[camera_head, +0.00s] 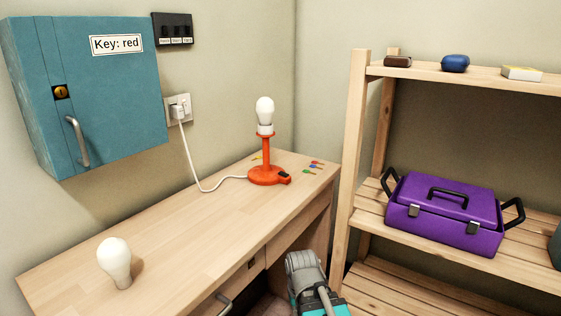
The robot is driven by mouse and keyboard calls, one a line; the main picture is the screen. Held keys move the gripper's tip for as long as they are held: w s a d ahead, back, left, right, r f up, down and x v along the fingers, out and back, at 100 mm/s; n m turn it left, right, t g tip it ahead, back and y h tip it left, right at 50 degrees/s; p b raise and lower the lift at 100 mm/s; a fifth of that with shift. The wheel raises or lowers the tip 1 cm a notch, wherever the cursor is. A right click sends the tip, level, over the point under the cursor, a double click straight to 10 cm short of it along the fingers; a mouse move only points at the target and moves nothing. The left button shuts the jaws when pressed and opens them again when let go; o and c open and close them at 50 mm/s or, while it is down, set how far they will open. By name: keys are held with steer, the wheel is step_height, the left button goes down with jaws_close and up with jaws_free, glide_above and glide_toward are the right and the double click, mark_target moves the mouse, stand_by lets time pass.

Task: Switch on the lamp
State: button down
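The lamp (267,155) stands upright near the far end of the wooden desk. It has an orange base and stem with a white bulb (265,112) on top, which looks unlit. A small black switch (285,178) sits on the right side of its base. A white cord (188,155) runs from the base to a plug (179,107) in the wall outlet. A second white bulb (115,262) stands on the desk at the front left.
A teal cabinet (110,95) labelled "Key: red" hangs closed on the wall above the desk (175,225). A black switch panel (173,29) is beside it. A wooden shelf (351,170) with a purple toolbox (440,215) stands right.

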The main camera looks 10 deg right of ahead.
step_height(320, 180, up, 30)
steer(key=w+p, duration=0.2)
steer(key=p, duration=2.7)
step_height(320, 180, up, 17)
steer(key=m+t+y+p, duration=0.1)
steer(key=m+p, duration=0.8)
steer(key=p, duration=0.8)
glide_above(279, 174)
steer(key=d, duration=0.2)
steer(key=shift+s+r, duration=0.15)
steer(key=shift+s, duration=0.1)
steer(key=f+b, duration=0.4)
steer(key=w+a+f+b, duration=0.1)
steer(key=f+b, duration=0.8)
steer(key=shift+w+a+f+b, duration=0.15)
steer(key=shift+a+f+b, duration=0.05)
steer(key=shift+f+b, duration=0.2)
steer(key=shift+f, duration=0.1)
